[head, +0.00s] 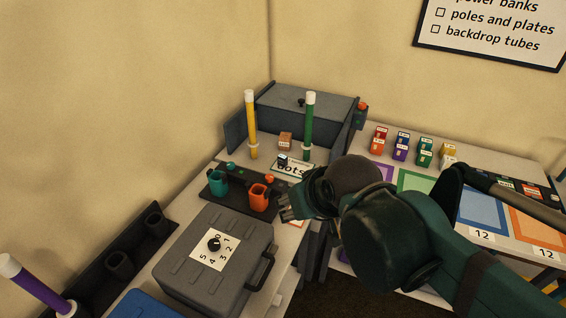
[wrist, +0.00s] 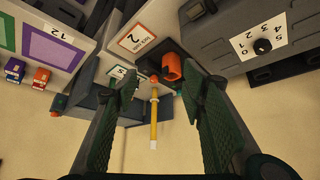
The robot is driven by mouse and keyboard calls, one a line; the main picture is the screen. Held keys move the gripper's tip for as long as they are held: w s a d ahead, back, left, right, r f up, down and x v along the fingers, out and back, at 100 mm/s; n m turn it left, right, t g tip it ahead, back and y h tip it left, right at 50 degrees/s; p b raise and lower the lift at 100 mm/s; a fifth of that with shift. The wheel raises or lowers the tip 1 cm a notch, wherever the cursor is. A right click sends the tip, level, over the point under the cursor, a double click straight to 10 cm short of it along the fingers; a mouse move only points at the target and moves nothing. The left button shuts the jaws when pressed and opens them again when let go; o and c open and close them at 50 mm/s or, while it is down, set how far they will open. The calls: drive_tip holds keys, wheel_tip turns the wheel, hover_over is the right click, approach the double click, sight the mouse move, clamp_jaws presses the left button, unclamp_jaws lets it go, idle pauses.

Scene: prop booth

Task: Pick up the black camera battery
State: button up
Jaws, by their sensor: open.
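A small black block with a pale top mark (head: 282,160), which looks like the black camera battery, sits on the bench near a white lettered card, behind the cups. It is too small to be sure of. I cannot pick it out in the wrist view. My gripper (head: 288,213) is at the right of the orange cup, in front of the block and apart from it. In the wrist view my gripper (wrist: 162,95) has its two green fingers wide apart with nothing held between them.
An orange cup (head: 259,197) and teal cup (head: 218,183) stand on a dark tray. Yellow (head: 251,125) and green (head: 309,127) poles stand upright behind. A grey case (head: 205,275) fills the front. Several small coloured boxes stand on the right table.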

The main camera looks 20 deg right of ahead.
idle(0.3)
drive_tip(key=n+g+h+p, duration=0.45)
drive_tip(key=n+p, duration=0.25)
drive_tip(key=n, duration=1.8)
hover_over(283, 157)
drive_tip(key=s+a, duration=0.2)
drive_tip(key=a, duration=0.1)
wheel_tip(283, 157, down, 14)
drive_tip(key=shift+d+f, duration=0.2)
drive_tip(key=shift+d, duration=0.05)
drive_tip(key=shift+w+y, duration=0.15)
drive_tip(key=shift+y, duration=0.1)
drive_tip(key=shift+b+x, duration=0.35)
drive_tip(key=shift+x, duration=0.9)
